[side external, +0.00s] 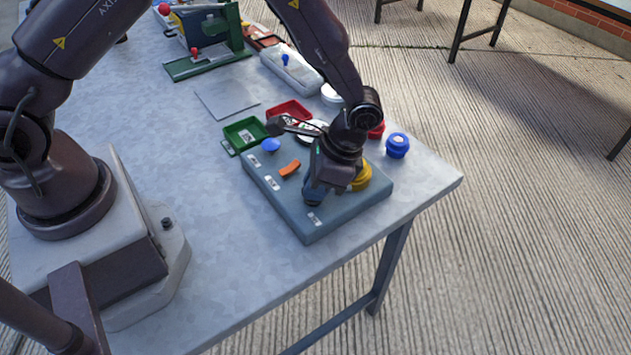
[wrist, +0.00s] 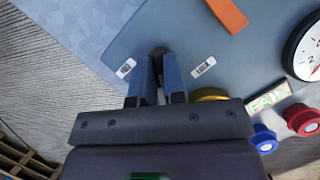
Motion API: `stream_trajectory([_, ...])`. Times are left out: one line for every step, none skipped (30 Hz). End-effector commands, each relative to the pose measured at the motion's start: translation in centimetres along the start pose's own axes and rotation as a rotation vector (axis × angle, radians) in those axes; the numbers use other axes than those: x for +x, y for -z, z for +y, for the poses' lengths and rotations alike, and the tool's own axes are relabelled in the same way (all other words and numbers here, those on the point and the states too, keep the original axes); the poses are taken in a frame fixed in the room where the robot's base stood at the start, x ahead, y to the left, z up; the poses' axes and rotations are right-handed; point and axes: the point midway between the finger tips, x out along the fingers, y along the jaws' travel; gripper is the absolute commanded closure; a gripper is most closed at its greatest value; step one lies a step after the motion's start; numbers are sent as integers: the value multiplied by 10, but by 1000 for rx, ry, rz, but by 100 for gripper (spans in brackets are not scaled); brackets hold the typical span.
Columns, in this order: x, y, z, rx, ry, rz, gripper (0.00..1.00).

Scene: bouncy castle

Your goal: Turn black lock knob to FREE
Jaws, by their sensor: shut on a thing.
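The black lock knob (wrist: 158,54) shows in the wrist view between my two blue fingertips, on the blue-grey panel (wrist: 130,40). My gripper (wrist: 160,76) is shut on it. One small white label (wrist: 126,68) lies left of the knob and another (wrist: 204,67) lies right of it; their print is too small to read. In the side view my gripper (side external: 313,195) reaches down to the near right part of the panel (side external: 310,228), and the knob is mostly hidden by it.
The panel also carries a blue knob (side external: 270,145), an orange lever (side external: 290,168), a yellow knob (side external: 362,178) close beside my gripper, and a gauge (wrist: 309,52). Green (side external: 245,133) and red (side external: 289,110) trays stand behind. Bare table lies left of the panel.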

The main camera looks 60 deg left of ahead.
Motion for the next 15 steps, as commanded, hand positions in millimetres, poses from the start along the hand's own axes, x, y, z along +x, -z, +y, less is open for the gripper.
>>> stream_trajectory([4, -2, 2, 43, 14, -10, 100])
stream_trajectory([4, -2, 2, 71, 26, -10, 100])
stream_trajectory([4, -2, 2, 105, 39, -11, 100])
stream_trajectory([4, -2, 2, 132, 50, -11, 100])
stream_trajectory([4, -2, 2, 158, 62, -11, 100])
stream_trajectory([4, -3, 2, 192, 75, -11, 100])
stream_trajectory([4, -3, 2, 218, 86, -12, 100])
stream_trajectory([4, -3, 2, 245, 98, -12, 100])
stream_trajectory([4, -3, 2, 281, 111, -11, 100])
stream_trajectory([4, -3, 2, 307, 123, -11, 100])
stream_trajectory([4, -3, 2, 334, 133, -11, 100])
stream_trajectory([4, -3, 2, 367, 147, -12, 100])
stream_trajectory([4, -3, 2, 395, 158, -12, 100])
stream_trajectory([5, -3, 3, 421, 169, -11, 100])
stream_trajectory([5, -3, 3, 457, 183, -12, 100])
